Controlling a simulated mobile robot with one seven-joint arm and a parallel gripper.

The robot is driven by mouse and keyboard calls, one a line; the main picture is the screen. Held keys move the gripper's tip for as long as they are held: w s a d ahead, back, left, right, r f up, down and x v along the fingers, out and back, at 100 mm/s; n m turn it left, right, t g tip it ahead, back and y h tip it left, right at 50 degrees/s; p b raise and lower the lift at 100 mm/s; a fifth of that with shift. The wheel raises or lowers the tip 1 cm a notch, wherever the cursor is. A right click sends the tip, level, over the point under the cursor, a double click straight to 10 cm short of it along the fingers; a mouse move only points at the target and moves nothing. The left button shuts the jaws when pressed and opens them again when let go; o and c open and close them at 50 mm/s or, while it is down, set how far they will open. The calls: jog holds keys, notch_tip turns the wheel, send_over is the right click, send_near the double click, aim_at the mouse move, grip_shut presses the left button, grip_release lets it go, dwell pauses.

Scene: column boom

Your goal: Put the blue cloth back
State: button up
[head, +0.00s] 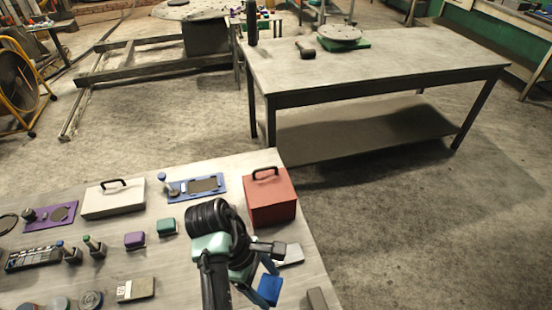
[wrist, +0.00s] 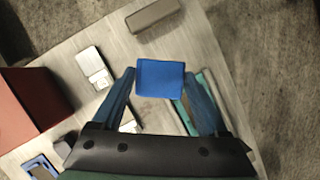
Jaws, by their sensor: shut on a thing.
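The blue cloth (wrist: 160,78) shows as a small, bright blue folded piece between my fingertips in the wrist view. My gripper (wrist: 158,82) is shut on it, with one blue finger on each side. In the head view the cloth (head: 269,291) hangs at the end of my arm, over the right part of the near table (head: 190,284). I cannot tell how high it is above the table top.
A silver item (wrist: 95,68) and grey block (wrist: 153,16) lie near. A teal item (wrist: 186,117) is partly hidden by a finger.

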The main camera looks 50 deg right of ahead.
jog(key=s+a+f+n+t+h, duration=0.2)
jog(key=s+f+n, duration=0.1)
jog(key=s+n, duration=0.4)
jog(key=f, duration=0.6)
jog(key=s+f, duration=0.1)
jog(key=f, duration=0.3)
jog(key=shift+f+p, duration=0.1)
jog(key=shift+p, duration=0.2)
jog(key=shift+s, duration=0.1)
jog(key=shift+f, duration=0.2)
jog(key=o, duration=1.1)
jog(key=shift+r, duration=0.15)
jog(key=v, duration=1.2)
